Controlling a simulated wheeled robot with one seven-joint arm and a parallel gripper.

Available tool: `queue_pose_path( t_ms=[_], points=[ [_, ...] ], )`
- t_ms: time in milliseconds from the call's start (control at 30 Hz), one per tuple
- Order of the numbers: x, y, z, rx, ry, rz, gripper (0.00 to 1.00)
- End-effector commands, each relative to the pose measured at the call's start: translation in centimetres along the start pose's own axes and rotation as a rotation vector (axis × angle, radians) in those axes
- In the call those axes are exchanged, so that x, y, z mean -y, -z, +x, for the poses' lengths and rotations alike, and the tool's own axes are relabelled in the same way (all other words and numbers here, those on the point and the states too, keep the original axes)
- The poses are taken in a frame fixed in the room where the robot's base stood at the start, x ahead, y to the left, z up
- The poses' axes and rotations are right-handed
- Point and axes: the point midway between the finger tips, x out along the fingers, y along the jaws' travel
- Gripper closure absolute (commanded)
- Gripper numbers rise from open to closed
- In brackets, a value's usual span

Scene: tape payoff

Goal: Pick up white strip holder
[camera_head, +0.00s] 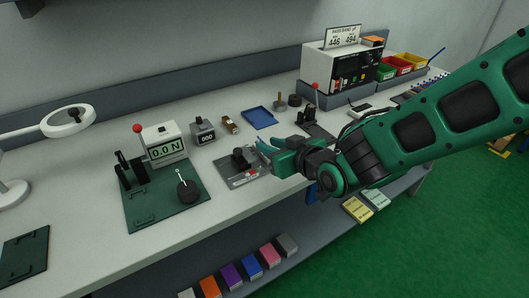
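My gripper (268,149) is in the middle of the view, at the end of my green arm, with pale blue fingers toward a grey fixture plate (238,182). The fixture carries a black block (240,158) and a small red part (251,174). The gripper is close to the right side of that block; whether they touch is unclear. Whether the fingers are open or shut is too small to tell. I cannot single out a white strip holder with certainty. A thin white upright piece (179,177) stands on a black disc (187,190) to the left.
A dark green base (145,213) holds a display reading 0.0 N (166,145). A counter (204,132), a blue tray (258,117) and a red-knobbed lever (315,87) stand behind. A ring lamp (53,127) is left. Coloured boxes (231,273) lie below.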

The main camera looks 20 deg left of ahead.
Motion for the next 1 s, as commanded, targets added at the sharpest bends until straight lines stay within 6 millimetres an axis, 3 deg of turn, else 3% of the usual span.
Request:
queue_pose_path(
  t_ms=[400, 733, 867, 1000],
  points=[
    [-0.5, 0.0, 4.6, 0.000, -0.001, -0.001, 0.75],
    [-0.5, 0.1, 5.2, 0.000, -0.002, 0.000, 0.75],
    [-0.5, 0.1, 5.2, 0.000, -0.002, 0.000, 1.00],
    [-0.5, 0.1, 5.2, -0.001, -0.002, 0.000, 1.00]
  ],
)
